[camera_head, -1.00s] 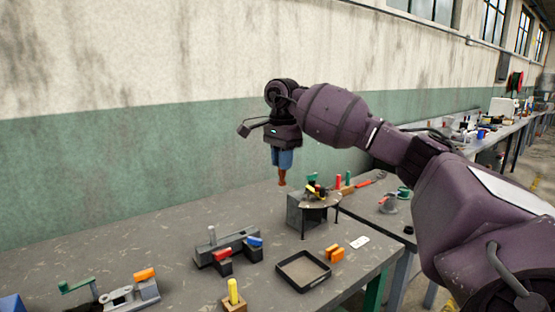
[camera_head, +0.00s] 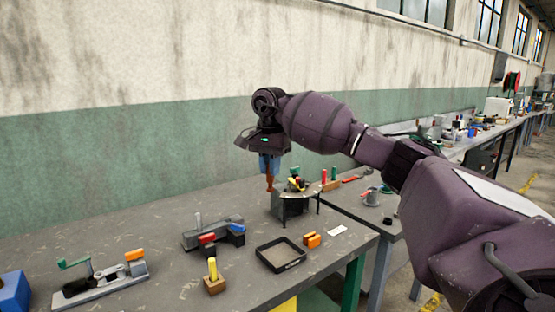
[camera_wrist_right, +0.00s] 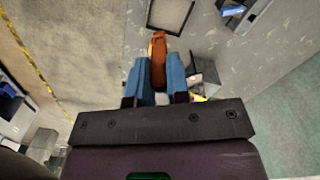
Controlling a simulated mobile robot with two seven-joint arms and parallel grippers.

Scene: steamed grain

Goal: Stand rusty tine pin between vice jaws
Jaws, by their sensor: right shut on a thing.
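My right gripper (camera_head: 269,166) points down above the far part of the bench, its blue fingers shut on the rusty orange-brown tine pin (camera_head: 270,184). The pin hangs roughly upright, just left of a small round-topped stand. In the right wrist view, the pin (camera_wrist_right: 158,48) sticks out between the two blue fingers (camera_wrist_right: 159,75). A grey fixture with red and blue blocks (camera_head: 212,236), seemingly the vice, sits on the bench nearer and left of the gripper, apart from the pin. My left gripper is not in view.
The round-topped stand (camera_head: 302,191) holds several coloured items. A black-rimmed tray (camera_head: 262,259), an orange block (camera_head: 312,240) and a wooden block with a yellow peg (camera_head: 214,285) lie nearer. A green-handled clamp (camera_head: 100,284) and a blue box (camera_head: 13,292) are at left. Bare bench lies between.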

